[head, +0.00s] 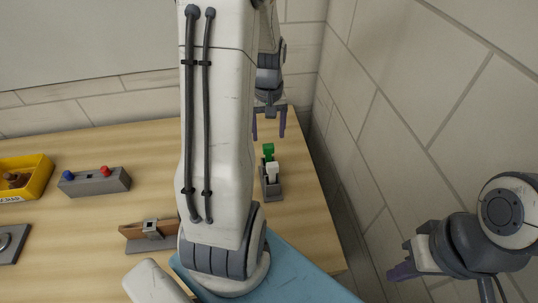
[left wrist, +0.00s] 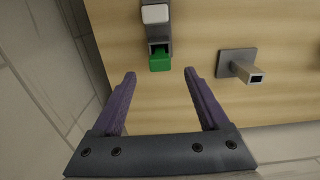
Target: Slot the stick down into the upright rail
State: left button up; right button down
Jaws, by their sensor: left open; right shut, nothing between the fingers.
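A green block (head: 267,150) stands at the far end of a narrow grey holder (head: 271,189), with a white block (head: 272,168) beside it. I cannot tell whether the green block is the stick. The left wrist view also shows the green block (left wrist: 159,61) and white block (left wrist: 155,14). There a square hollow grey post (left wrist: 243,72) rises from a square plate, probably the upright rail, with its opening visible and nothing in it. My left gripper (head: 268,130) is open and empty, just beyond the green block. My right gripper (head: 399,268) is shut and empty, right of the table.
On the wooden table (head: 110,155) are a yellow bin (head: 37,178), a grey box with blue and red knobs (head: 95,182), a brown piece on a grey stand (head: 147,231) and a grey plate (head: 10,243). A blue surface is in front. Tiled walls stand behind and right.

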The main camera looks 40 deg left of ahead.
aim_at(269, 145)
pick_arm(q)
notch_tip(269, 145, down, 6)
jog(key=shift+r+p, duration=0.2)
jog(key=shift+p, duration=0.65)
jog(key=shift+f, duration=0.45)
grip_shut()
